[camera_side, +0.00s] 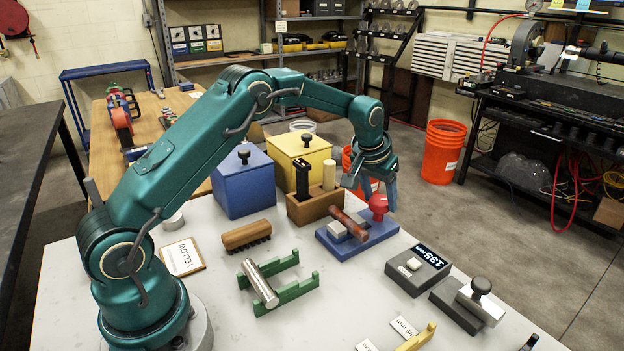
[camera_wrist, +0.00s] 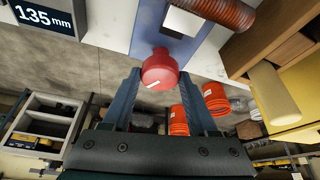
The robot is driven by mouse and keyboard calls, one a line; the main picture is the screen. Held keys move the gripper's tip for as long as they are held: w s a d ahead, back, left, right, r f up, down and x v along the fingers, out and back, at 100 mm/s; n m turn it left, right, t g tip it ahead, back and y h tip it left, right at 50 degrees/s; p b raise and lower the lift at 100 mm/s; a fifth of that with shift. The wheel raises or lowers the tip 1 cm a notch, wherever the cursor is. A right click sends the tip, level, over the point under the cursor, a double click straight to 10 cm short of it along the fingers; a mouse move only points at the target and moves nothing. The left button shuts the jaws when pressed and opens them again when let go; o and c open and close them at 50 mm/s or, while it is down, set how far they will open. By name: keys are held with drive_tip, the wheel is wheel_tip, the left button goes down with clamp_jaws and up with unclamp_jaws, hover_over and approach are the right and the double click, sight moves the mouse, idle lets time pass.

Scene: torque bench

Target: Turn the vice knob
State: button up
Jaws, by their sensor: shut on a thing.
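The vice (camera_side: 372,238) has a blue base and grey jaws, and stands on the white table. A reddish-brown ribbed rod (camera_side: 350,224) lies across its jaws; the rod also shows at the top of the wrist view (camera_wrist: 226,12). The red vice knob (camera_side: 378,203) is at the vice's right end. In the wrist view the red knob (camera_wrist: 160,72) with a small white mark sits between my fingertips. My gripper (camera_side: 372,192) reaches down from above and is shut on the knob. The contact faces are partly hidden.
A display box (camera_side: 418,270) reading 135 mm stands right of the vice. A wooden block (camera_side: 312,207) with upright handles stands behind it, near blue (camera_side: 243,187) and yellow (camera_side: 287,150) boxes. A green rack (camera_side: 298,290) holding a metal cylinder (camera_side: 259,284) is in front.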

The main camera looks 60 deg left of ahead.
drive_tip(key=shift+a+m+h, duration=0.1)
drive_tip(key=shift+m+h, duration=0.5)
drive_tip(key=shift+m, duration=1)
drive_tip(key=o, duration=1.4)
drive_tip(key=shift+r, duration=0.1)
drive_tip(key=shift+v, duration=2.5)
